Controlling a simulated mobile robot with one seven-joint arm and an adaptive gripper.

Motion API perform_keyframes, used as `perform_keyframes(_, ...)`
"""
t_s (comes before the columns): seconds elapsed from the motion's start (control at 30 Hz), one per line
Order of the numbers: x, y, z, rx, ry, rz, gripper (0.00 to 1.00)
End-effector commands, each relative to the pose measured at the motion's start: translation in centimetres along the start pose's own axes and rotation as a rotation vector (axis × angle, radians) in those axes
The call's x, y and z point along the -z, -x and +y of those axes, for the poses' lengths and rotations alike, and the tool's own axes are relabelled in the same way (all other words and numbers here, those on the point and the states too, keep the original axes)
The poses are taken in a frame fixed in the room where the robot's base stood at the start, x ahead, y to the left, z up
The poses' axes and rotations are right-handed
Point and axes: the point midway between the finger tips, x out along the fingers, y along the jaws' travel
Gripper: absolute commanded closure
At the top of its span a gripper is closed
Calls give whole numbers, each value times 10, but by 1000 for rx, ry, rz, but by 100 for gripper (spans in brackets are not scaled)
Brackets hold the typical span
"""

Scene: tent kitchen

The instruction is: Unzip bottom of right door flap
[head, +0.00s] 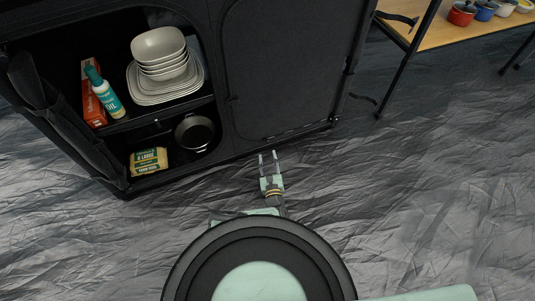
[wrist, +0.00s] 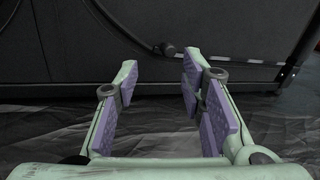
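The right door flap (head: 285,70) is a black panel that covers the right half of the dark fabric cupboard. A zip seam runs around its edge. In the wrist view the flap (wrist: 230,25) fills the top, with a seam along its bottom. A dark round-ended piece that looks like a zip pull (wrist: 167,48) sits on that seam, beyond the fingertips. My gripper (head: 268,156) is low in front of the cupboard's bottom edge. In the wrist view its purple-padded fingers (wrist: 158,80) stand apart with nothing between them.
The left compartment is open and holds stacked bowls (head: 160,45), plates (head: 180,92), a bottle (head: 103,91), a dark pan (head: 195,132) and a packet (head: 149,161). A wooden table (head: 450,29) with colored pots stands at upper right. The wrinkled grey floor (head: 420,180) is clear.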

Motion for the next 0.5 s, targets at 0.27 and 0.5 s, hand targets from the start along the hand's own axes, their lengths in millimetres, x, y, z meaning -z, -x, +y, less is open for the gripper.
perform_keyframes(0.27, -1, 20, 0, 0, 1, 2, 64)
perform_keyframes(0.5, -1, 37, 0, -1, 0, 2, 64)
